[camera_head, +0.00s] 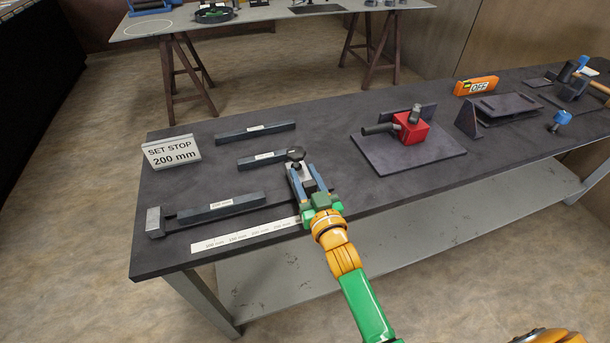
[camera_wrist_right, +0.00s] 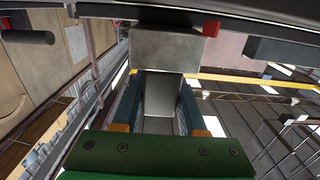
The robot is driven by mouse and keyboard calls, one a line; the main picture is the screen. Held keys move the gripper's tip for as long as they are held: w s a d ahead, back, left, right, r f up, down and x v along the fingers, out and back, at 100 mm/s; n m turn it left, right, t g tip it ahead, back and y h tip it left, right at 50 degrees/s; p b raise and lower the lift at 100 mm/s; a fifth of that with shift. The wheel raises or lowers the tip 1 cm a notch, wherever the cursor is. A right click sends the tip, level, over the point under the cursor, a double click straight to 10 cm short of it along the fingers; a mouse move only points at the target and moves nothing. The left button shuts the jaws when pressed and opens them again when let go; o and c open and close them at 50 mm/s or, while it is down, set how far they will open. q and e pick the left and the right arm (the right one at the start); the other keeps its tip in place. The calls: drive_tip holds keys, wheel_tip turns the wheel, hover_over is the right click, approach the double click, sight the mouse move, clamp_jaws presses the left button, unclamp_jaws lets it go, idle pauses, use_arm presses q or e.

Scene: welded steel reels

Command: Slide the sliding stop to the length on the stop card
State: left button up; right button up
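The stop card (camera_head: 172,151) stands at the back left of the bench and reads "SET STOP 200 mm". The sliding stop (camera_head: 295,158), a grey block with a black knob, sits toward the right end of a dark rail. My right gripper (camera_head: 306,182) has its blue fingers on either side of the stop. In the right wrist view, the grey block (camera_wrist_right: 162,97) fills the space between the fingers. A dark labelled bar (camera_head: 222,206) lies along the rail, with a gap between it and the stop. My left gripper is out of view.
A grey end block (camera_head: 154,223) closes the rail's left end. A white scale strip (camera_head: 245,236) lies in front. Two more bars (camera_head: 255,132) (camera_head: 264,160) lie behind. A red clamp (camera_head: 411,131) on a plate and an orange "OFF" box (camera_head: 477,86) are to the right.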

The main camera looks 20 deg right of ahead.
clamp_jaws()
idle(1.1)
